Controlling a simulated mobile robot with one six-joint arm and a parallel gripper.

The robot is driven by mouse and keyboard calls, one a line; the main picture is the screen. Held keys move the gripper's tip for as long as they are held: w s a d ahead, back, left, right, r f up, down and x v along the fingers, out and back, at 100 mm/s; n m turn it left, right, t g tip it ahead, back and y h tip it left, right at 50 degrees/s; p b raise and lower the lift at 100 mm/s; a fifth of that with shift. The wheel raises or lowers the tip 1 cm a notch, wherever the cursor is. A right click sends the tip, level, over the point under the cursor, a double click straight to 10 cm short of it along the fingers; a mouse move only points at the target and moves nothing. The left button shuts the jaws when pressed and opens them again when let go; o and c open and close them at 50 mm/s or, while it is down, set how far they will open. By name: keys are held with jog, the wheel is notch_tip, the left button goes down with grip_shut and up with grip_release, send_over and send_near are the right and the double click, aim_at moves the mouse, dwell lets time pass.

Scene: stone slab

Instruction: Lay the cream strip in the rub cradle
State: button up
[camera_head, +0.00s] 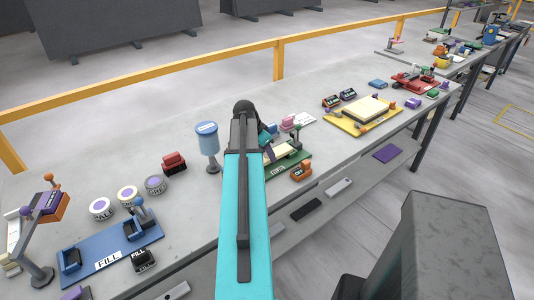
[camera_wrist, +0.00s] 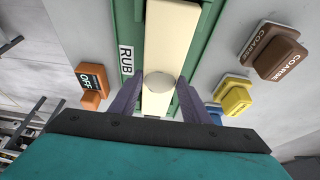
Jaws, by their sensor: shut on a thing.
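The rub cradle (camera_wrist: 138,32) is a green holder with a white RUB label, below my gripper in the wrist view; its green base also shows right of my arm in the head view (camera_head: 300,166). The cream strip (camera_wrist: 172,35) lies lengthwise over the cradle, between its green sides. I cannot tell whether it rests on the cradle's floor or is slightly above it. A round cream knob (camera_wrist: 159,83) stands on the strip. My gripper (camera_wrist: 158,92) has its two dark purple fingers shut on this knob.
An orange OFF block (camera_wrist: 92,84) stands left of the cradle. Brown COARSE blocks (camera_wrist: 272,50), a yellow block (camera_wrist: 234,97) and a blue block stand right. In the head view a pale blue cup on a stand (camera_head: 207,138) is close left of my arm.

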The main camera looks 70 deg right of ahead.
jog(key=shift+f, duration=0.3)
jog(key=o, duration=1.4)
jog(key=shift+r, duration=0.25)
jog(key=shift+b+v, duration=1.3)
jog(key=shift+v, duration=4.6)
jog(key=shift+a, duration=0.15)
